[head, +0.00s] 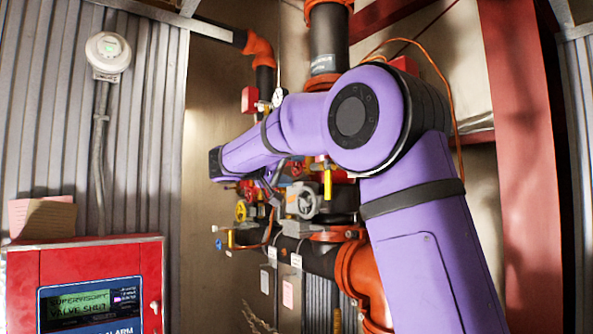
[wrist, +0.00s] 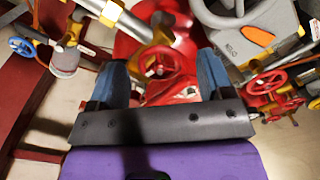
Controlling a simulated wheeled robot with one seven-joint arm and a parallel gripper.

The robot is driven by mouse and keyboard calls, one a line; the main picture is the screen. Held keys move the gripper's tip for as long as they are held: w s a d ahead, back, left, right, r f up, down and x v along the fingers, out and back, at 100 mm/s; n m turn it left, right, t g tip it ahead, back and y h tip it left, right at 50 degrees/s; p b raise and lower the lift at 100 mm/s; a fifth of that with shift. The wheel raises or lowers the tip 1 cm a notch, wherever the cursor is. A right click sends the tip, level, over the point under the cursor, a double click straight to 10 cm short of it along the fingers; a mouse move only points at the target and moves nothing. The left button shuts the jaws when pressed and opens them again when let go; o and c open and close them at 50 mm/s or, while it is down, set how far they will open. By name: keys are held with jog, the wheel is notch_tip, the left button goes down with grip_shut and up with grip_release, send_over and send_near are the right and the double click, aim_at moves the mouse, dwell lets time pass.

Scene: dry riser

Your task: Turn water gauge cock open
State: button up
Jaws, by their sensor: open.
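My gripper (wrist: 162,70) is open, its two blue fingers apart. In the wrist view a small red handwheel (wrist: 158,61) with a brass-coloured fitting shows between the fingers. It appears beyond the fingertips; I cannot tell the exact gap, and nothing is gripped. In the head view a round white-faced gauge (head: 279,97) stands on the pipework, above my arm. Which small fitting is the water gauge cock is not clear from these views. My purple arm hides part of the valve group in the head view.
In the head view, a yellow lever (head: 327,184) hangs near my arm. A red alarm panel (head: 85,285) stands lower left.

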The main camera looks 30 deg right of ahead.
jog(key=a, duration=0.8)
jog(key=shift+a, duration=0.2)
jog(key=shift+s, duration=0.15)
